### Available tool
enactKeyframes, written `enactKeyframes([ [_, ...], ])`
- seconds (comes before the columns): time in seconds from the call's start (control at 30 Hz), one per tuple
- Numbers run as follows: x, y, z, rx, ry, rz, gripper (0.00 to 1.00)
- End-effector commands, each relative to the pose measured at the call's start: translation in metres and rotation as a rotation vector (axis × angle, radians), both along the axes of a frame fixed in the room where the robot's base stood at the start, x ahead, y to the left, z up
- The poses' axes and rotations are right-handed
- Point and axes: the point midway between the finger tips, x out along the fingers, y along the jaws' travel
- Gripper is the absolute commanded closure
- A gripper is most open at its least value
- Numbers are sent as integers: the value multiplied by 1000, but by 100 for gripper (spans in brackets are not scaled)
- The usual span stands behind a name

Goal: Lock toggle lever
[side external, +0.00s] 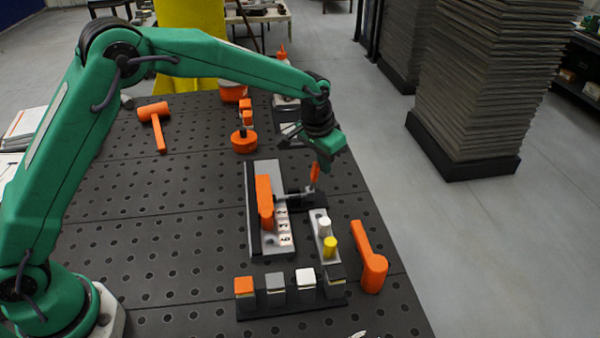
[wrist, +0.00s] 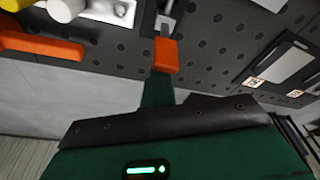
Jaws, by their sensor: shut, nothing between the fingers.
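The toggle lever (side external: 314,173) has an orange grip and stands roughly upright at the right end of a metal toggle clamp (side external: 292,194), beside a pale fixture plate (side external: 258,238). In the wrist view the orange lever grip (wrist: 166,56) sits on a metal arm. My gripper (side external: 323,166) is shut and empty, close beside the upper part of the lever grip. In the wrist view my gripper's green finger (wrist: 157,90) ends right by the lever grip. I cannot tell whether they touch.
Several coloured blocks sit in a rack (side external: 290,307) at the front. An orange mallet (side external: 156,120) lies far left.

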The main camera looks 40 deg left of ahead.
Motion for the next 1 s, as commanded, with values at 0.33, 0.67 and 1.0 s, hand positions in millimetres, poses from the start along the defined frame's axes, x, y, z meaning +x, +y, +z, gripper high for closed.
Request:
enactKeyframes([
  [0.33,-8,5,-9,8,23,2,100],
  [0.67,-16,14,-9,9,20,3,100],
  [1.0,-24,23,-9,11,21,5,100],
])
